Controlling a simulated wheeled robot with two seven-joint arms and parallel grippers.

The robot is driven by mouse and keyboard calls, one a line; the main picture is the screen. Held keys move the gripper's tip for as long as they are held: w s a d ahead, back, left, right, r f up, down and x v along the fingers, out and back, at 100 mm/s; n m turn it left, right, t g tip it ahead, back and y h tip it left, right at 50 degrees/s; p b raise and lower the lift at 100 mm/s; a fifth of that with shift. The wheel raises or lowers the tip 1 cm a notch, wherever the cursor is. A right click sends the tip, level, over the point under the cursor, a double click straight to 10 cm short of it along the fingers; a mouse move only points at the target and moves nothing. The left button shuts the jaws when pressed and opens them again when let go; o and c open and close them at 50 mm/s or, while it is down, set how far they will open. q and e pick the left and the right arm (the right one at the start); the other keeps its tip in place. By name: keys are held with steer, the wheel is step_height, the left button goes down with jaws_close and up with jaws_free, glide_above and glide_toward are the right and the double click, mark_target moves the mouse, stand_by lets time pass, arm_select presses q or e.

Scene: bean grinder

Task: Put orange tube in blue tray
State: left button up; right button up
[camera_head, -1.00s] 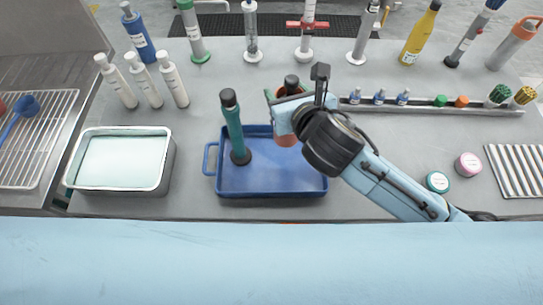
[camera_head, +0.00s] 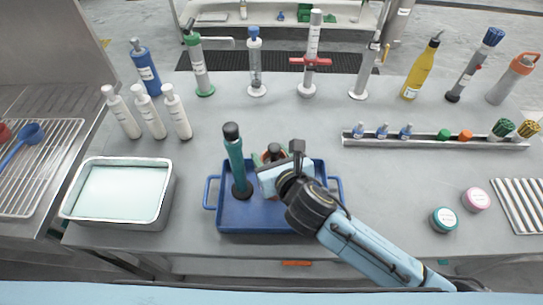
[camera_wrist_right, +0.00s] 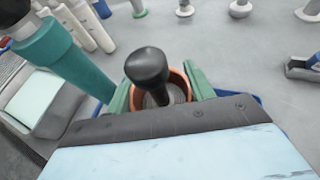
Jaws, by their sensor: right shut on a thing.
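The blue tray (camera_head: 243,220) lies on the grey table in the head view, with a teal tube with black ends (camera_head: 235,160) standing in its left part. My right gripper (camera_head: 270,163) is over the tray's middle, right of the teal tube. In the right wrist view its green fingers (camera_wrist_right: 160,88) are shut on the orange tube (camera_wrist_right: 178,84), whose dark knobbed rod (camera_wrist_right: 148,68) sticks up from its mouth. The tube's lower end is hidden, so I cannot tell whether it touches the tray floor. My left gripper is out of view.
A metal basin (camera_head: 118,190) stands left of the tray, with white bottles (camera_head: 148,112) behind it. Pumps and bottles line the back edge. A narrow rack (camera_head: 430,141) and two round tubs (camera_head: 444,219) are on the right. The table right of the tray is mostly clear.

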steer(key=shift+r, duration=0.1)
steer(key=shift+f, duration=0.2)
steer(key=o, duration=1.3)
steer(key=shift+o, duration=0.2)
steer(key=shift+r, duration=0.15)
steer(key=p+v, duration=0.1)
steer(key=v, duration=1.1)
steer(key=shift+p, duration=0.3)
